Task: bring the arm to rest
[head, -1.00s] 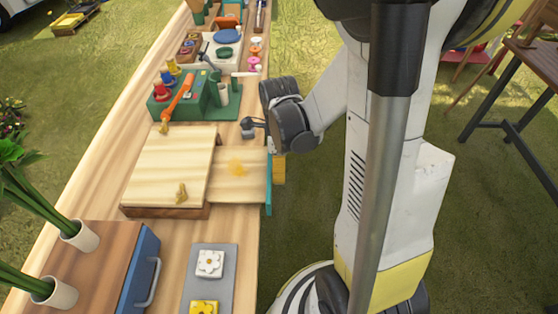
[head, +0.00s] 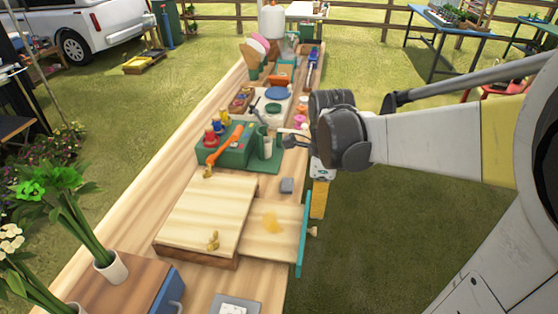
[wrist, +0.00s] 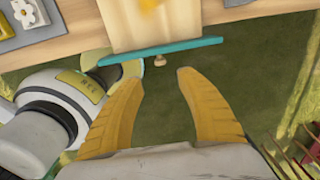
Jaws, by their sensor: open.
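My arm reaches in from the right in the head view, out over the table's right edge. My gripper (head: 319,205) hangs beside that edge, with a yellow finger pointing down. In the wrist view my gripper (wrist: 160,77) has its two yellow fingers wide apart, with nothing between them. The teal front (wrist: 160,50) of a pulled-out wooden drawer lies just beyond the fingertips in that view, and its small knob (wrist: 160,61) faces the gripper. Grass shows between the fingers.
The drawer (head: 262,240) sticks out of a wooden box (head: 208,212) and holds a yellow patch. A long wooden table (head: 190,285) carries a green stand (head: 231,150), a small grey block (head: 286,186) and flower vases. Open grass lies right of the table.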

